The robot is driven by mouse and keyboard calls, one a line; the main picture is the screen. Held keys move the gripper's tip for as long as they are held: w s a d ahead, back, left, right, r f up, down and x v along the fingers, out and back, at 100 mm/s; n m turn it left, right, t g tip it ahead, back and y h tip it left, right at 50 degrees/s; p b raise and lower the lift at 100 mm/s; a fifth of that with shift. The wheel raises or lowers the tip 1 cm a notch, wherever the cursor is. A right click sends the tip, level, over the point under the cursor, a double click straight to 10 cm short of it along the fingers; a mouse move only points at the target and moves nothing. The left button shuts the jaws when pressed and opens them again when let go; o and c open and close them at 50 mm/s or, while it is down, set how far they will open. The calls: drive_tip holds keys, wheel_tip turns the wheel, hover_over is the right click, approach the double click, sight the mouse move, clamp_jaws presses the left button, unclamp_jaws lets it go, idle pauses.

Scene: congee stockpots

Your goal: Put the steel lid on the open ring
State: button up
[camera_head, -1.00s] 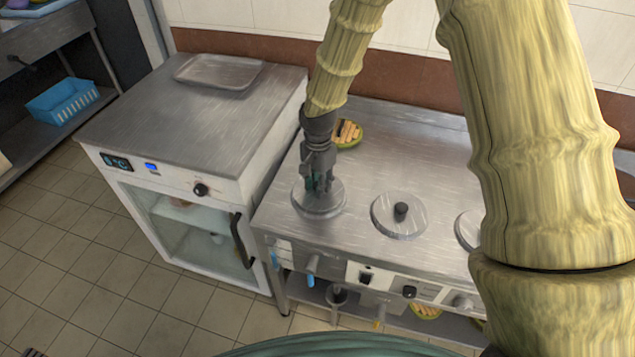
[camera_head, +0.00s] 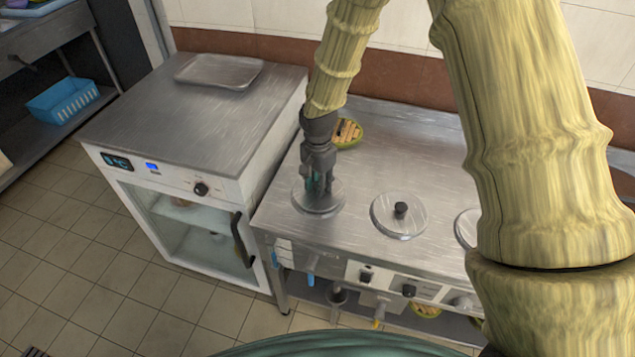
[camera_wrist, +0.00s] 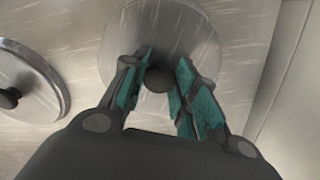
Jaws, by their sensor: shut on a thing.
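The steel lid (camera_head: 304,203) is a round, flat disc with a dark knob, at the left end of the steel counter. It also shows in the wrist view (camera_wrist: 190,28). My gripper (camera_head: 318,188) points down at its centre. In the wrist view, my gripper's teal-padded fingers (camera_wrist: 160,85) are closed around the dark knob (camera_wrist: 158,78). No open ring shows clearly; whatever lies directly under the held lid is hidden. I cannot tell whether the lid rests on the counter or hangs just above it.
A second knobbed lid (camera_head: 385,222) sits to the right, and another disc (camera_head: 464,228) is partly hidden by my arm. A green-rimmed round item (camera_head: 354,138) lies behind my gripper. A white cabinet (camera_head: 160,120) with a tray (camera_head: 218,70) stands left.

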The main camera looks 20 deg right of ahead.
drive_tip(key=shift+f, duration=0.4)
drive_tip(key=o, duration=0.8)
wheel_tip(320, 180, up, 11)
drive_tip(key=p, duration=0.8)
idle(0.4)
idle(0.5)
